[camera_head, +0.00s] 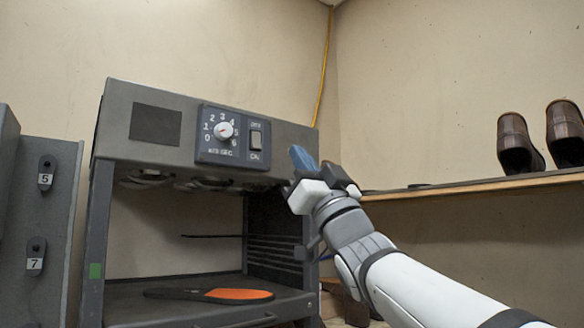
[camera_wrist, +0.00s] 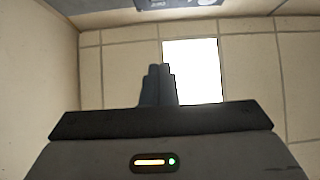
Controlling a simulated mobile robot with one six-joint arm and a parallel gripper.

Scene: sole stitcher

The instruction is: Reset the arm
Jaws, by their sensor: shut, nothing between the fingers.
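My gripper (camera_head: 301,158) is raised at the end of my white and grey arm, in front of the machine's upper right corner in the head view. Its blue-grey fingers are closed together and hold nothing. In the wrist view the shut fingers (camera_wrist: 157,86) point toward the ceiling and a bright light panel (camera_wrist: 192,70). The grey machine (camera_head: 150,122) has a dial (camera_head: 224,131) with numbers and a rocker switch (camera_head: 256,139) on its front panel. I cannot tell whether the gripper touches the machine.
An orange and dark insole (camera_head: 238,295) lies on the machine's lower shelf (camera_head: 120,303). A wooden shelf (camera_head: 470,188) at right bears brown shoes (camera_head: 516,145). A grey panel (camera_head: 55,205) with hooks tagged 5 and 7 stands at left. The space above the machine is free.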

